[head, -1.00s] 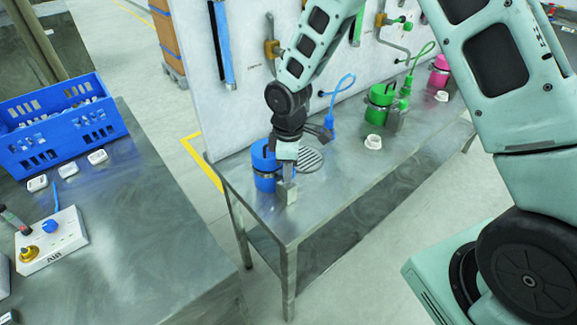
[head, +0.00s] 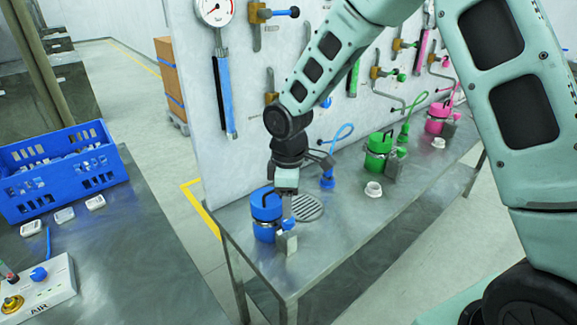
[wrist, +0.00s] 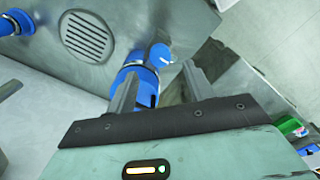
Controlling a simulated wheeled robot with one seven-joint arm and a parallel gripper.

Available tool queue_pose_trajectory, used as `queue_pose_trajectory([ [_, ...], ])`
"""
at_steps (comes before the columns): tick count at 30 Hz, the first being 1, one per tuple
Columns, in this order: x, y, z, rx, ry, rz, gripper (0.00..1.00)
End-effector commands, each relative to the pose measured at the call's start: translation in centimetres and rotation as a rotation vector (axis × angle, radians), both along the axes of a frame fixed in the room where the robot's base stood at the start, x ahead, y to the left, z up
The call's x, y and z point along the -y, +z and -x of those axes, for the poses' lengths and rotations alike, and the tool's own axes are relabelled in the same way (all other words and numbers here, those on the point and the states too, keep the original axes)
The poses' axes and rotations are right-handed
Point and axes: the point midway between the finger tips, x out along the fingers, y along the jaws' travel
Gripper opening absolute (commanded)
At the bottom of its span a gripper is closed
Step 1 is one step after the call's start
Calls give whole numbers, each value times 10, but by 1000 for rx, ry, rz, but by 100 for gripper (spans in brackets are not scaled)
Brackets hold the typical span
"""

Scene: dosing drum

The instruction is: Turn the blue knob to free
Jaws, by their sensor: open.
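A blue knob (head: 288,224) with a white mark sits low on the front of the blue drum (head: 265,214), beside a grey block (head: 287,244). In the wrist view the knob (wrist: 160,56) shows just beyond my fingertips, between their lines, with the drum (wrist: 142,85) behind the left finger. My gripper (head: 287,208) is open, points down and holds nothing. In the wrist view its two fingers (wrist: 160,72) are spread apart. I cannot tell whether either finger touches the knob or drum. The lettering around the knob is too small to read.
Green (head: 378,152) and pink (head: 437,118) drums stand further right. A control box (head: 39,287) with another blue knob sits on the left table.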

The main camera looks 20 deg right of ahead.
Motion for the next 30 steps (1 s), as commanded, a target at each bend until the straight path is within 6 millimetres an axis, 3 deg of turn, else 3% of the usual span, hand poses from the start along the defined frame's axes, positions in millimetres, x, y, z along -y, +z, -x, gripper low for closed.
queue_pose_trajectory([
  [9,0,74,-2,7,-2,0,52],
  [15,0,104,-1,3,-1,0,52],
  [21,0,115,0,0,0,0,52],
  [30,0,115,0,0,0,0,52],
])
